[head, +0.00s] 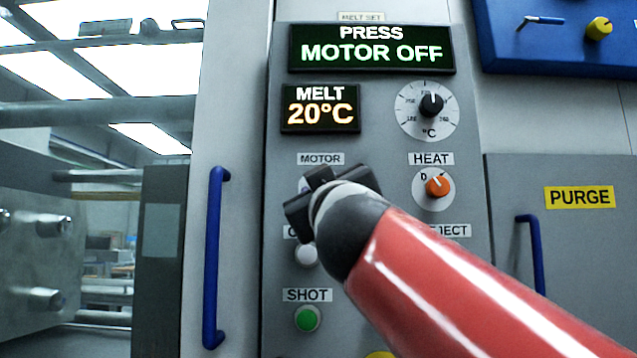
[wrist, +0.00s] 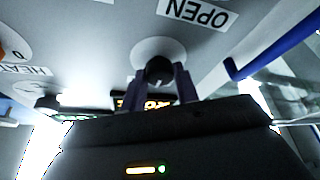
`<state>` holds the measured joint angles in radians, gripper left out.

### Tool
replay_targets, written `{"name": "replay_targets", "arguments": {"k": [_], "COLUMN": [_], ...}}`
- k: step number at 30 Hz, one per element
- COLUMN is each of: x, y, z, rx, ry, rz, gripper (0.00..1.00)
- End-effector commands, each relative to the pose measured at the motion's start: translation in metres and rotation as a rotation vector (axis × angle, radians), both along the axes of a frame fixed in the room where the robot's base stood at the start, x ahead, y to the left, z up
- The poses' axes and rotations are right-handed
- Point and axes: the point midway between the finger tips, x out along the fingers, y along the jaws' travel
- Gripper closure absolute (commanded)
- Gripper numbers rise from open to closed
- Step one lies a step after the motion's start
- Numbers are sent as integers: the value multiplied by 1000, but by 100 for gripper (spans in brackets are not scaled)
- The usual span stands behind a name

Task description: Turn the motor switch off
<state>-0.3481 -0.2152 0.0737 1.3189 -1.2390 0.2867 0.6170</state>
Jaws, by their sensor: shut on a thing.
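The motor switch, a dark knob on a round pale plate (head: 304,185), sits under the MOTOR label (head: 320,159) on the grey panel. My gripper (head: 318,184) covers most of it in the head view. In the wrist view the motor switch (wrist: 159,70) shows between the two fingers of my gripper (wrist: 161,84), which is shut on it. The angle of the knob's pointer cannot be made out. The green display (head: 371,48) above reads "PRESS MOTOR OFF".
An orange HEAT knob (head: 438,186) is right of my gripper. A white button (head: 306,254) and a green SHOT button (head: 307,319) lie below. A MELT display (head: 319,107) reads 20°C beside a black dial (head: 431,105). A blue handle (head: 214,258) stands at left.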

Motion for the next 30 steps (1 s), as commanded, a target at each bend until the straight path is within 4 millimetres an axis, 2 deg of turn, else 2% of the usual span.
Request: {"name": "replay_targets", "arguments": {"k": [18,30], "x": [-1,0], "y": [-1,-2], "z": [2,2], "rx": [-466,-613], "ry": [15,20], "rz": [5,0], "gripper": [92,92]}}
